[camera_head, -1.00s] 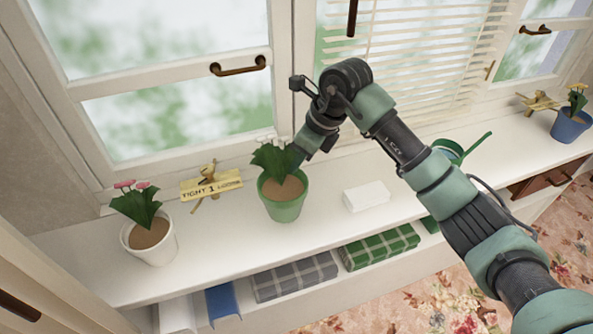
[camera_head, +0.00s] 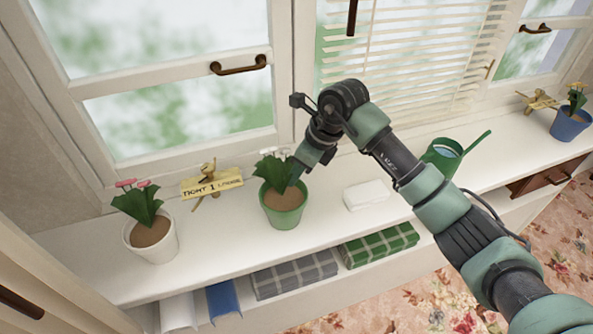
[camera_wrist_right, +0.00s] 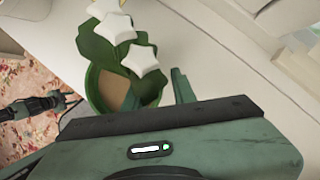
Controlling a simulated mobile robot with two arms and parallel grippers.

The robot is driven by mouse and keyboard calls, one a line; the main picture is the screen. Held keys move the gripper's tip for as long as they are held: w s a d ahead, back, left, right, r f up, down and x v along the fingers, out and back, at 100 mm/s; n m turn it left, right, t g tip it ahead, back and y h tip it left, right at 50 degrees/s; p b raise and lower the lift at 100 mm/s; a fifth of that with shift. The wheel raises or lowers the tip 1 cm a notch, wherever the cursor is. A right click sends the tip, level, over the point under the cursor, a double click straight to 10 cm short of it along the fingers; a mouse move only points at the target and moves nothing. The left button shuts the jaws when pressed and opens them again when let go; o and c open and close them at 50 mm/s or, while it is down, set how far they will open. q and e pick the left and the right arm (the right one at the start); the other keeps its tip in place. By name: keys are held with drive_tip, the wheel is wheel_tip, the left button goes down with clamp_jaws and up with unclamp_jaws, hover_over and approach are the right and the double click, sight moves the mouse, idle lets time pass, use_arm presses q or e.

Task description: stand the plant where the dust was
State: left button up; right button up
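A plant with white flowers in a green pot (camera_head: 284,213) stands upright on the white sill, left of the middle of the head view. The same plant fills the upper middle of the right wrist view, with its pot (camera_wrist_right: 99,93) and leaves close to the gripper. My right gripper (camera_head: 302,172) reaches down at the plant's back right side. I see no dust on the sill.
A white block (camera_head: 366,195) lies right of the green pot; a green watering can (camera_head: 441,157) and blue pot (camera_head: 571,125) stand farther right. The window is close behind.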

drive_tip(key=b+v, duration=0.2)
drive_tip(key=v, duration=1)
